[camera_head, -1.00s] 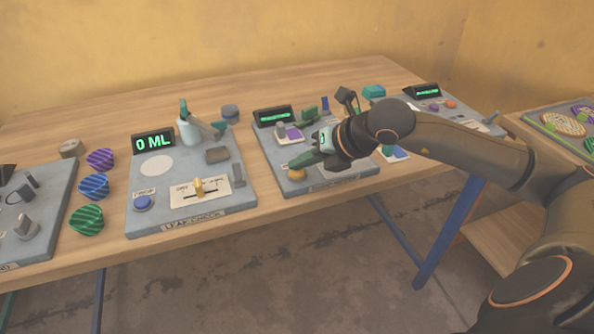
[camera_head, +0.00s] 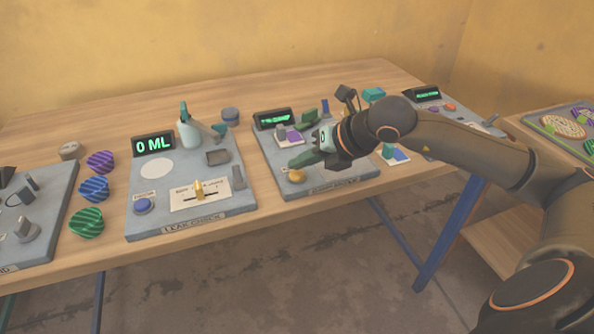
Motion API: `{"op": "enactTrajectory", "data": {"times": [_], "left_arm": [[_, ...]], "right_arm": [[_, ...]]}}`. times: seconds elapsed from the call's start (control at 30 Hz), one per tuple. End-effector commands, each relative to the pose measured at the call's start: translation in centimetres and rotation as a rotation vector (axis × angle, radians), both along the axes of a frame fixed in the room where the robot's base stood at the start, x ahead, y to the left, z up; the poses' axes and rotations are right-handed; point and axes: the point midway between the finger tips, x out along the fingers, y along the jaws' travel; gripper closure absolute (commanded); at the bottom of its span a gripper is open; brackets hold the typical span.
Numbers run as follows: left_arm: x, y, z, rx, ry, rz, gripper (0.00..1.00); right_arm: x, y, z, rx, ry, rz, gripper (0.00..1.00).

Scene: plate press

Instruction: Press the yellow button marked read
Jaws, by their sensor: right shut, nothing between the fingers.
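The yellow button (camera_head: 297,176) sits at the front left of the middle-right grey panel (camera_head: 277,155); any label on it is too small to read. My right gripper (camera_head: 292,163) is shut and empty, its green fingertips just behind and above the button, apart from it in the picture. I cannot tell the exact height of the gap. The panel's black display (camera_head: 273,118) shows small green text. My arm and hand hide the panel's right part. My left gripper is not in view.
The panel on the left (camera_head: 234,202) holds a 0 ML display (camera_head: 153,144), a blue button (camera_head: 143,205) and a yellow slider (camera_head: 199,190). Another panel lies behind my right arm. Bare wood (camera_head: 262,204) runs along the table front.

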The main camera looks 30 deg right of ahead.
Motion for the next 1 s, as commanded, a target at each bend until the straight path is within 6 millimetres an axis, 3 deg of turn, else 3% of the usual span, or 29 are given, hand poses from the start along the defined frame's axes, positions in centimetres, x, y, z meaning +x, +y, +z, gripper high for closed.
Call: {"op": "enactTrajectory", "data": {"times": [0.47, 1.0], "left_arm": [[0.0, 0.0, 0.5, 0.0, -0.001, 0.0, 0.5], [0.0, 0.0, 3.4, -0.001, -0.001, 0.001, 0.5]], "right_arm": [[0.0, 0.0, 0.8, 0.0, -0.002, 0.001, 1.0], [0.0, 0.0, 5.5, 0.0, -0.002, 0.0, 1.0]]}}
